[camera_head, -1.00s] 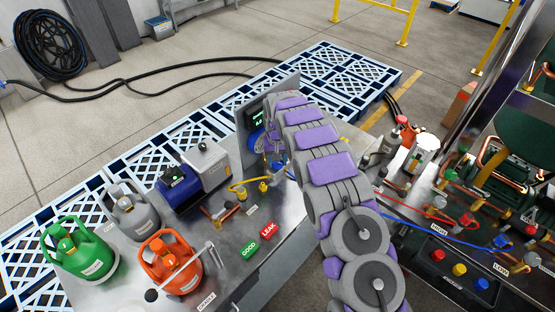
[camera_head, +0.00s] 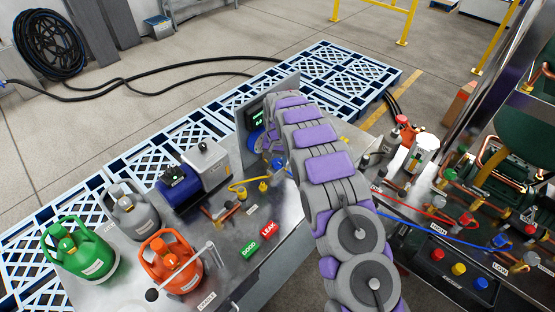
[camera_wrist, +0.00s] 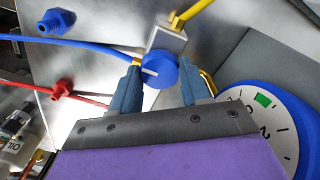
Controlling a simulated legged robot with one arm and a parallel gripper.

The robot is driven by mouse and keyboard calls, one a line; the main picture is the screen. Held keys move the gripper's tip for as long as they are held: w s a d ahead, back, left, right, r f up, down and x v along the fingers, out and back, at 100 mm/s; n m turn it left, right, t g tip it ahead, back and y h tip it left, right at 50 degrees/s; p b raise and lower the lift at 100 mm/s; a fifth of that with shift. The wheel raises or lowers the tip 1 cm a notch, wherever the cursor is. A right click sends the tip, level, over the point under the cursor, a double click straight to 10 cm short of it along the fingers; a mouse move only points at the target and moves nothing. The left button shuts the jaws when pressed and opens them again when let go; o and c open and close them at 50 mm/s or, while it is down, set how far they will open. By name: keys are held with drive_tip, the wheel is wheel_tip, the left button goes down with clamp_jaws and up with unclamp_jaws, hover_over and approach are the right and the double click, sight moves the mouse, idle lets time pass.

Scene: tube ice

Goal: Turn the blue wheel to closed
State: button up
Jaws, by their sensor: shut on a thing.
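The blue wheel (camera_wrist: 158,70) shows in the wrist view as a round knob with a white line on its face, on a grey metal block (camera_wrist: 167,37). My gripper (camera_wrist: 159,84) has a finger on each side of the wheel and is shut on it. In the head view my arm hides the wheel and the fingers.
A blue-rimmed gauge (camera_wrist: 276,118) stands close to the right finger. A blue hose (camera_wrist: 70,43) and a yellow hose (camera_wrist: 192,11) lead to the block. Gas cylinders, including an orange one (camera_head: 170,262), stand on the left bench; a cluttered panel (camera_head: 440,262) lies to the right.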

sight(277, 161)
drive_tip(key=shift+w+r, duration=0.1)
drive_tip(key=shift+w, duration=0.05)
drive_tip(key=o, duration=1.1)
drive_tip(key=shift+a, duration=0.15)
drive_tip(key=shift+c, duration=0.2)
drive_tip(key=shift+r, duration=0.35)
wheel_tip(277, 161, up, 16)
drive_tip(key=shift+r+p, duration=0.15)
drive_tip(key=shift+p, duration=0.3)
